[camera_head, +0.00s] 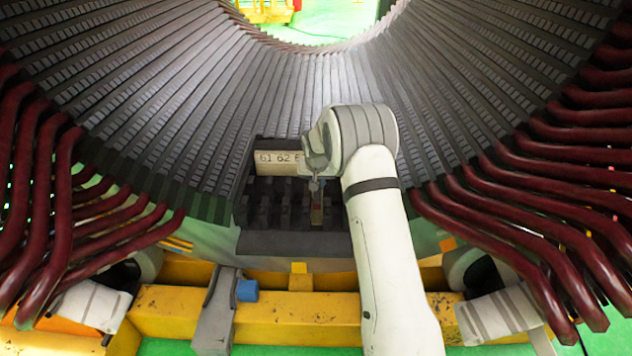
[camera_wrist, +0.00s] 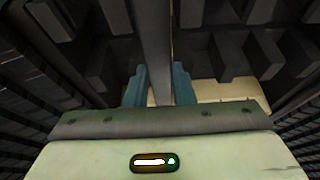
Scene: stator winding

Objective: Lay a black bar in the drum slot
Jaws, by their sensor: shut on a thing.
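The big grey slotted drum (camera_head: 190,100) curves across the head view, its many narrow slots running lengthwise. My gripper (camera_head: 316,188) is low at the drum's middle, over a dark rack, and is small and partly hidden by my wrist. In the wrist view, the two blue-grey fingers of my gripper (camera_wrist: 159,85) are shut on a long dark bar (camera_wrist: 152,40) that runs away between them. More dark bars or blocks stand in the rack (camera_head: 290,243). I cannot tell whether the held bar touches the rack.
A pale label strip (camera_head: 278,162) with numbers "61 62" is behind the rack. Dark red bent coil ends (camera_head: 40,200) stick out at the left, and more coil ends (camera_head: 540,220) at the right. A yellow frame beam (camera_head: 270,318) with a blue block (camera_head: 247,290) lies in front.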

